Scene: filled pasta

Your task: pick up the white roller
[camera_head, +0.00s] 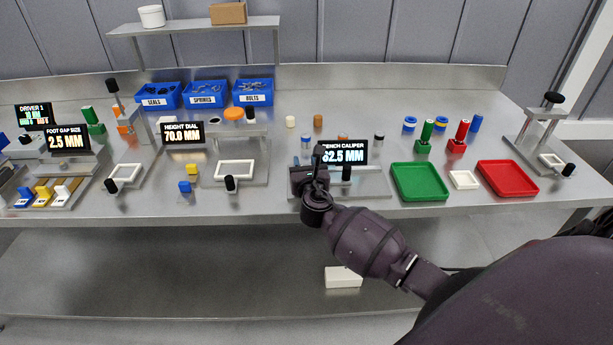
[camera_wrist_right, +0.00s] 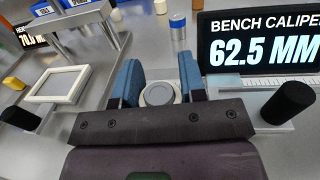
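The white roller (camera_wrist_right: 158,94) shows in the right wrist view as a round, upright piece with a grey top and a pale rim. It is between the two blue fingers of my right gripper (camera_wrist_right: 161,82). The fingers are apart, one on each side of it, but I cannot tell whether both press on it. In the head view my right gripper (camera_head: 310,180) points down at the left of the bench caliper display (camera_head: 343,153), and it hides the roller. My left gripper is not in view.
A blue-and-silver roller (camera_wrist_right: 178,34) stands just beyond the fingers. A black knob (camera_wrist_right: 290,102) stands to the right by the caliper scale. The height gauge with its white-framed pad (camera_head: 235,171) is left; a green tray (camera_head: 419,182) and red tray (camera_head: 508,178) are right.

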